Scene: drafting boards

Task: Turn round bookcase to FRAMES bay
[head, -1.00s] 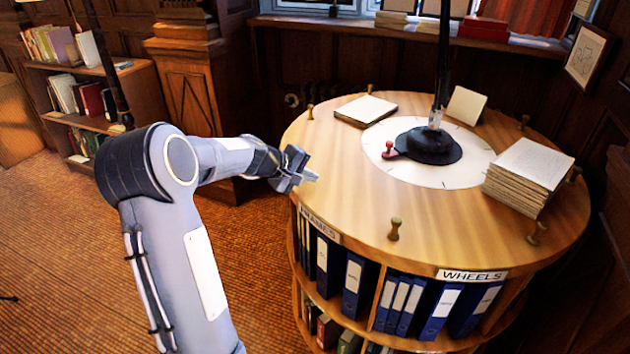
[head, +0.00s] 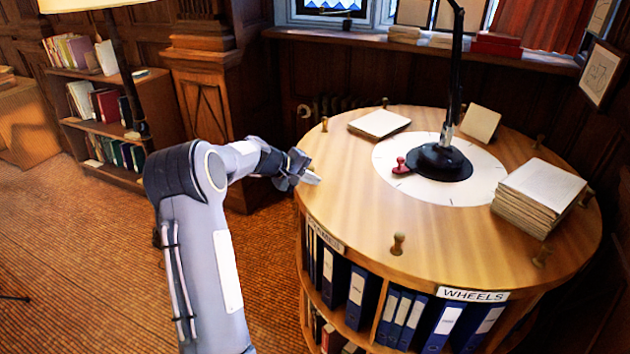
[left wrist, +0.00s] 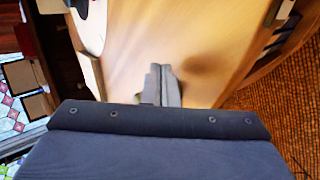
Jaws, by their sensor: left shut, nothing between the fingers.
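The round bookcase (head: 440,250) has a wooden top with short turned pegs around its rim, including a front peg (head: 398,244) and a back-left peg (head: 324,123). A label reading WHEELS (head: 473,294) faces front right above blue binders. Another label (head: 326,236) at the front left is too blurred to read surely. My left gripper (head: 312,177) is shut and empty at the top's left edge, between those two pegs and apart from both. In the left wrist view its closed fingers (left wrist: 160,78) are over the wood top; contact cannot be told. My right gripper is out of view.
A black lamp (head: 440,160) stands on the top's white disc, beside a red knob (head: 401,165). A paper stack (head: 538,195) lies at the right and a pad (head: 379,124) at the back. A low bookshelf (head: 105,120) stands far left. Carpet at left is open.

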